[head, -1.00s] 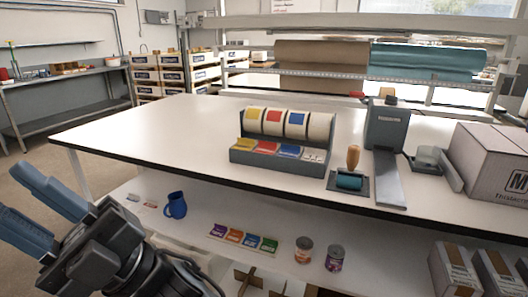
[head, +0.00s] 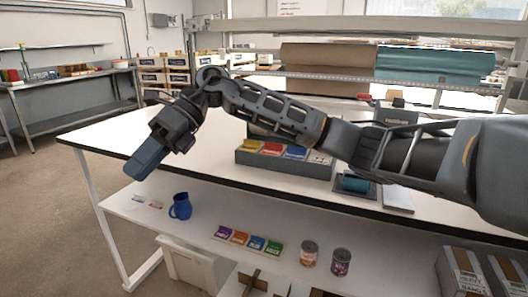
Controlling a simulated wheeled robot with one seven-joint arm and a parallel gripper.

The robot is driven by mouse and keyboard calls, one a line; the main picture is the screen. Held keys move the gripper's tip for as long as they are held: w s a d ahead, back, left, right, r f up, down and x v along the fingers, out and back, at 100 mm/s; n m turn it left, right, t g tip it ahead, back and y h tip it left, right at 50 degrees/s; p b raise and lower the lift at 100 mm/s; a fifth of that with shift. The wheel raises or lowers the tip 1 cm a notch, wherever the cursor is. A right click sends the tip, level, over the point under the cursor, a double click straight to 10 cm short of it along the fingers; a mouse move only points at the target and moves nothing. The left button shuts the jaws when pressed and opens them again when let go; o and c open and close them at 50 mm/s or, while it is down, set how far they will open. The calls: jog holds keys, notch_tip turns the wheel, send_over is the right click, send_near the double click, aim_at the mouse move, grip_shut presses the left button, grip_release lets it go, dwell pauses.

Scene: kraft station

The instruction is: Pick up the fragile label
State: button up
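No text reading "fragile" can be made out, so I cannot tell for sure which label is the fragile one. Two small flat labels lie on the lower shelf left of the blue mug: a whitish one (head: 140,198) and one with red on it (head: 155,204). A grey label dispenser (head: 285,167) on the table top holds yellow, red, blue and white labels in its front row; my arm hides its rolls. My gripper (head: 141,172) points down over the table's front left edge, above the two small labels and apart from them. Its fingers overlap side-on, so their opening is hidden.
The blue mug (head: 180,206) stands right of the small labels. Further right on the shelf are a strip of coloured cards (head: 247,241) and two cans (head: 309,252). The table's front edge (head: 215,189) overhangs the shelf. The left of the table top is clear.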

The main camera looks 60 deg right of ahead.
jog(key=s+d+m+h, duration=0.1)
jog(key=s+d+h, duration=0.15)
jog(key=d, duration=0.65)
jog(key=s+d+m+h, duration=0.15)
jog(key=d+h, duration=0.25)
jog(key=d, duration=0.6)
jog(key=m+g+h, duration=0.2)
jog(key=g+h, duration=0.1)
jog(key=h, duration=0.2)
send_near(278, 150)
jog(key=d, duration=0.1)
jog(key=shift+n+y, duration=0.25)
jog(key=shift+a+f+p, duration=0.15)
jog(key=shift+f+p, duration=0.2)
jog(key=shift+f, duration=3.1)
grip_shut()
